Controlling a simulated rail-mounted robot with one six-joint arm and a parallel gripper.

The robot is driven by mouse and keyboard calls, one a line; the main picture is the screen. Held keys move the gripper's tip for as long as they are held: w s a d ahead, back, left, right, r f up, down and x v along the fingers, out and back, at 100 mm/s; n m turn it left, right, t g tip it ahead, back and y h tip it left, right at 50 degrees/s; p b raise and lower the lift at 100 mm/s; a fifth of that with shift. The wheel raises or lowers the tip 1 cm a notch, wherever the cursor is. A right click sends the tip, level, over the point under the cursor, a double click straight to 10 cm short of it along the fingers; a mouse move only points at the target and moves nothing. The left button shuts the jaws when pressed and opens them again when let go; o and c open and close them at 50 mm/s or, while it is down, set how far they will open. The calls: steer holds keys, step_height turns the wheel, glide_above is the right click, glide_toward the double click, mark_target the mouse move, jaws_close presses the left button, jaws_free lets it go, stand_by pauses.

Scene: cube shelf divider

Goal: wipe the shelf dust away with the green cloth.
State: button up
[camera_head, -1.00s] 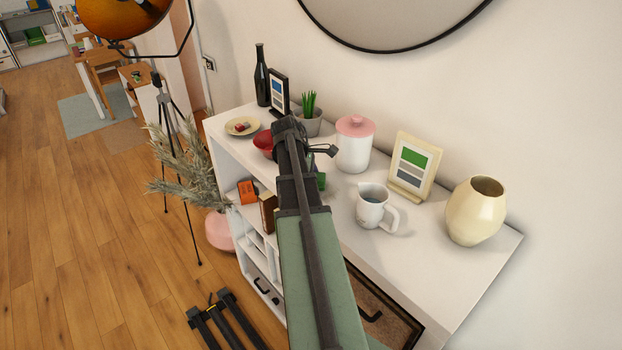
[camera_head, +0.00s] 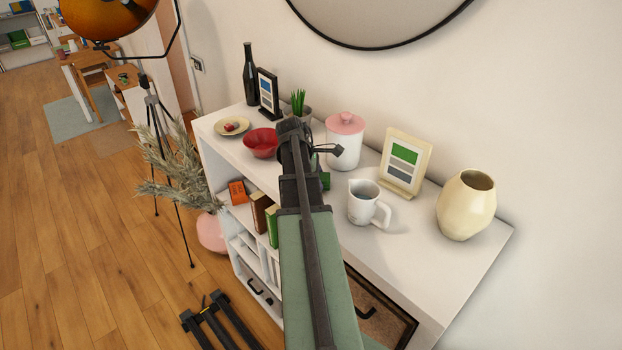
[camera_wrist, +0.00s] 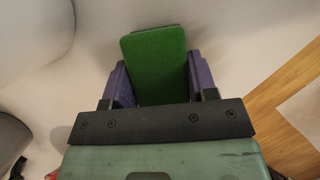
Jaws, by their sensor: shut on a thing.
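The green cloth (camera_wrist: 155,60) is a flat green pad between the two purple fingers of my gripper (camera_wrist: 159,76) in the wrist view. My gripper is shut on it, over a pale surface. In the head view only a small green bit of the cloth (camera_head: 325,181) shows beside my arm, above the white shelf top (camera_head: 420,230). My arm hides most of the gripper there. I cannot tell whether the cloth touches the shelf top. I cannot make out any dust.
A red bowl (camera_head: 261,143) and plate (camera_head: 232,126) stand left of my arm. A pink-lidded jar (camera_head: 344,145), white jug (camera_head: 364,205), framed picture (camera_head: 404,162) and cream vase (camera_head: 466,208) stand to the right. Books (camera_head: 262,212) fill a compartment below. The front right top is clear.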

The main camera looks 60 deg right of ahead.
mark_target(339, 187)
steer(key=shift+s+d, duration=0.55)
steer(key=shift+s, duration=0.3)
steer(key=shift+s+d, duration=0.55)
steer(key=shift+s, duration=0.35)
steer(key=shift+s+d, duration=0.55)
steer(key=shift+s, duration=0.3)
steer(key=shift+w+a+f, duration=0.1)
steer(key=shift+w+a, duration=0.4)
steer(key=shift+w, duration=0.2)
steer(key=shift+w+a+f, duration=0.1)
steer(key=shift+w+a, duration=0.35)
steer(key=shift+w, duration=0.2)
steer(key=shift+w+a+r, duration=0.1)
steer(key=shift+w+a, duration=0.5)
steer(key=shift+w, duration=0.4)
steer(key=shift+w+a+r, duration=0.1)
steer(key=shift+w+a, duration=0.55)
steer(key=shift+w, duration=0.35)
steer(key=shift+w+a, duration=0.6)
steer(key=shift+w, duration=0.4)
steer(key=shift+s+d+f, duration=0.1)
steer(key=shift+s+d, duration=0.75)
steer(key=shift+s, duration=0.55)
steer(key=shift+s+d, duration=0.9)
steer(key=shift+s, duration=0.5)
steer(key=shift+s+d+f, duration=0.1)
steer(key=shift+s+d, duration=0.75)
steer(key=shift+s, duration=0.55)
steer(key=shift+r, duration=0.1)
